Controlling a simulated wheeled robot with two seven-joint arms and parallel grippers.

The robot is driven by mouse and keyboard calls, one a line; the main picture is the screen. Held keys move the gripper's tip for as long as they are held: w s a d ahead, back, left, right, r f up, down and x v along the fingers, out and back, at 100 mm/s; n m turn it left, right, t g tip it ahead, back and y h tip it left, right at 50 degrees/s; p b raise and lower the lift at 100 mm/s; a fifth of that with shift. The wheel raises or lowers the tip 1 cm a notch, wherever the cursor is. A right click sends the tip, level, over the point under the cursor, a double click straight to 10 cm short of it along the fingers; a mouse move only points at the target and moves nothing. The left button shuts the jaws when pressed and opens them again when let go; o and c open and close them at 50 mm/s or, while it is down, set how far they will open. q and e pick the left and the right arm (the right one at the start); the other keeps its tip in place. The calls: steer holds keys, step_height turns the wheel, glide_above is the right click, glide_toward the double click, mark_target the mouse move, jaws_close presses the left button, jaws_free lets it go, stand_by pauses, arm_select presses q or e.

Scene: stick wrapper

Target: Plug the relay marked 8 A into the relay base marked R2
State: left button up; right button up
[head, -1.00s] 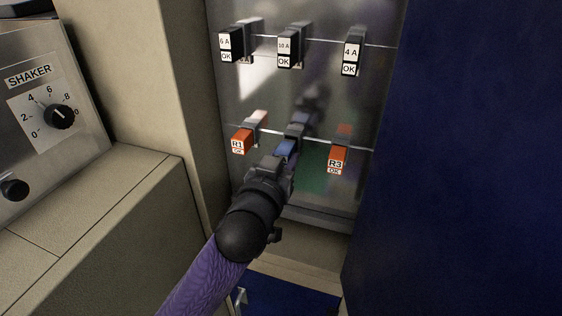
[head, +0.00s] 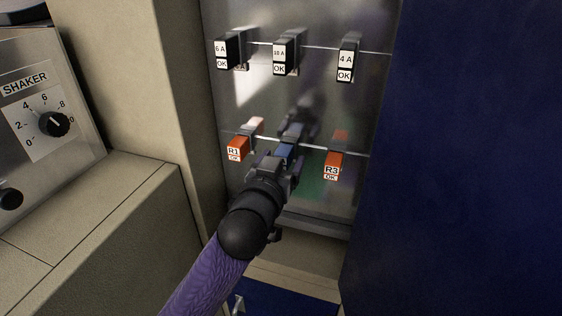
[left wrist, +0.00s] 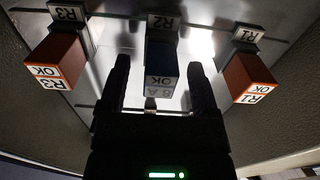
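The blue relay marked 8 A (left wrist: 161,77) sits at the front of the relay base marked R2 (left wrist: 163,28), lined up with it; its label shows upside down in the left wrist view. In the head view, the blue relay (head: 284,152) shows in the lower row between R1 and R3, partly covered by my gripper. My left gripper (left wrist: 160,75) is open, with one finger on each side of the relay and a gap on both sides. It also shows in the head view (head: 277,164). How deep the relay sits is hard to tell. My right gripper is not in view.
Orange relays sit in R1 (head: 236,151) and R3 (head: 332,165), close on either side. Black relays marked 6 A (head: 221,50), 10 A (head: 280,54) and 4 A (head: 345,61) hang above. A blue cabinet door (head: 470,150) bounds the right, a beige wall (head: 130,80) the left.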

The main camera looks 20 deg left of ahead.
arm_select(q)
steer(key=s, duration=1)
steer(key=shift+a+p, duration=0.15)
steer(key=shift+p, duration=0.3)
steer(key=s+a+f+m+g, duration=0.1)
steer(key=s+f+g, duration=0.15)
steer(key=f, duration=0.85)
steer(key=s+f+g+b, duration=0.1)
steer(key=f+g, duration=0.2)
steer(key=f, duration=0.8)
steer(key=s+a+f+m+g, duration=0.1)
steer(key=s+f+g, duration=0.15)
steer(key=f, duration=0.85)
steer(key=s+a+f+g, duration=0.1)
steer(key=s+f+g, duration=0.2)
steer(key=s+f, duration=0.3)
steer(key=s+f+g+b, duration=0.1)
steer(key=s+f+g, duration=0.2)
steer(key=s, duration=1.1)
steer(key=s+a+f+g, duration=0.1)
steer(key=s+f+g, duration=0.2)
steer(key=s+f, duration=0.6)
steer(key=shift+s+a+y, duration=0.35)
steer(key=shift+s+y, duration=0.05)
steer(key=shift+s, duration=0.05)
